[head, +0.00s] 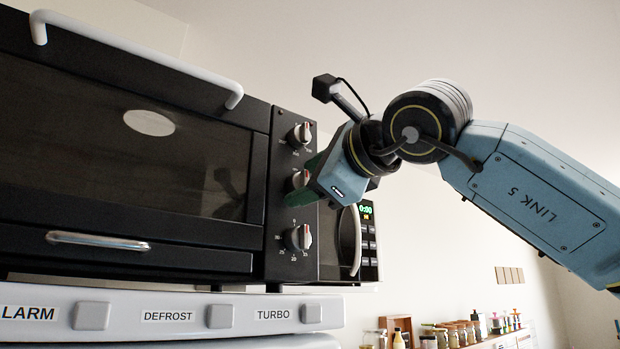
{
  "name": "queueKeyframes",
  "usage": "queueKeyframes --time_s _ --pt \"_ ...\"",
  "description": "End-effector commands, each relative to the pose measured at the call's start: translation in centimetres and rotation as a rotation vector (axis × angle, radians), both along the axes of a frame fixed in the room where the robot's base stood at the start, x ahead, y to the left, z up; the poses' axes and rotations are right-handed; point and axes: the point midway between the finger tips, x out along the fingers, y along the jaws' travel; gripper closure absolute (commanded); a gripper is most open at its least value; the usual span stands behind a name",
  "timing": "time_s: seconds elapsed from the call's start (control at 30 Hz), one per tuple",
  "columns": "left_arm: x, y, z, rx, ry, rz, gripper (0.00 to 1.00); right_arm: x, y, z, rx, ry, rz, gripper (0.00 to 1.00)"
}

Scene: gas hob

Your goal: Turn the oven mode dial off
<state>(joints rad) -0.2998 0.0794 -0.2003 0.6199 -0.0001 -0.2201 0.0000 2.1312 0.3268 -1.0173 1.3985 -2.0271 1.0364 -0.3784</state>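The middle dial (299,180) is partly covered by my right gripper (298,183). The gripper comes from the right. Its green fingers are spread, one above and one below the middle dial, with the dial showing between them; contact cannot be told. The top dial (301,133) has a red mark and small markings around it. The bottom dial (299,237) has a red mark and numbers around it. Any marking that names the mode dial is too small to read or hidden. My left gripper is not in view.
The oven door (130,140) is closed, with a white handle above. A microwave (368,245) with a lit green display stands just right of the oven. An appliance top with labelled buttons (222,316) is below. Jars (455,335) stand on a far counter.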

Motion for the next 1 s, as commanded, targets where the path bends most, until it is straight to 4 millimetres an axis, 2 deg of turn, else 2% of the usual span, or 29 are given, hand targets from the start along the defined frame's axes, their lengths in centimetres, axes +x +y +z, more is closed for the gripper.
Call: queueKeyframes --time_s 0.27,0.37,0.7,0.83,1.0 --pt "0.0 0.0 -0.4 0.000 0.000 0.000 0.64 -0.6 -0.5 -0.1 0.001 0.000 -0.001 0.48" --pt "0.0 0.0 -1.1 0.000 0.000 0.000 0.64 -1.8 -1.4 -0.2 0.001 -0.002 -0.002 0.48" --pt "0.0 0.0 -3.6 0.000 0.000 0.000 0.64 -7.9 -5.8 -0.2 0.002 -0.002 -0.001 0.48" --pt "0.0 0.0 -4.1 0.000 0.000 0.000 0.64 -9.6 -7.0 -0.2 0.000 -0.002 -0.001 0.48" --pt "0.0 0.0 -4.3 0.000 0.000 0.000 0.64 -10.6 -7.8 -0.1 0.000 0.000 -0.001 0.48"
